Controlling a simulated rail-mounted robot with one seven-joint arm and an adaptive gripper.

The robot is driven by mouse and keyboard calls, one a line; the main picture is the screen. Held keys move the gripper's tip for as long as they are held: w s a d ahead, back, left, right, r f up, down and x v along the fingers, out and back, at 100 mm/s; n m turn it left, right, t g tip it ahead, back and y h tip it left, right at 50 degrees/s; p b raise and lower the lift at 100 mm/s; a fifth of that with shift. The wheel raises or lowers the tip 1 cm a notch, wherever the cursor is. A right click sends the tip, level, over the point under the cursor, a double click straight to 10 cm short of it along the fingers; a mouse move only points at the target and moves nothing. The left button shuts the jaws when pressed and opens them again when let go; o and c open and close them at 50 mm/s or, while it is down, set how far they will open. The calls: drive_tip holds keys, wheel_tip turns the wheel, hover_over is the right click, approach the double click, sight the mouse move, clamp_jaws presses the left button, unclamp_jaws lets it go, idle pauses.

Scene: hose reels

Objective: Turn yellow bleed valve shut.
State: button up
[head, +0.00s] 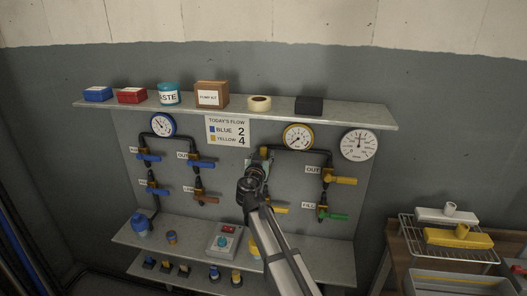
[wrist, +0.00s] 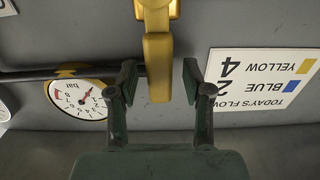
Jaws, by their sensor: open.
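A yellow valve handle (wrist: 158,68) lies between the two open fingers of my gripper (wrist: 159,80) in the wrist view, with gaps on both sides. The handle runs along the same direction as the fingers. In the head view my gripper (head: 256,172) is up at the wall panel, left of the yellow-rimmed gauge (head: 298,137), and mostly covers this valve; a yellow bit (head: 264,152) shows above it. Another yellow handle (head: 279,210) points right, lower down, partly behind my arm. I cannot read a bleed label.
A yellow handle (head: 342,180) marked OUT and a green handle (head: 335,217) sit to the right. Blue handles (head: 148,157) are on the left. The flow sign (head: 229,131) is close to my gripper. A shelf (head: 345,114) overhangs above, and a lower shelf (head: 330,257) holds a switch box (head: 223,241).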

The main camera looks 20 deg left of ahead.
drive_tip(key=shift+w, duration=0.45)
clamp_jaws()
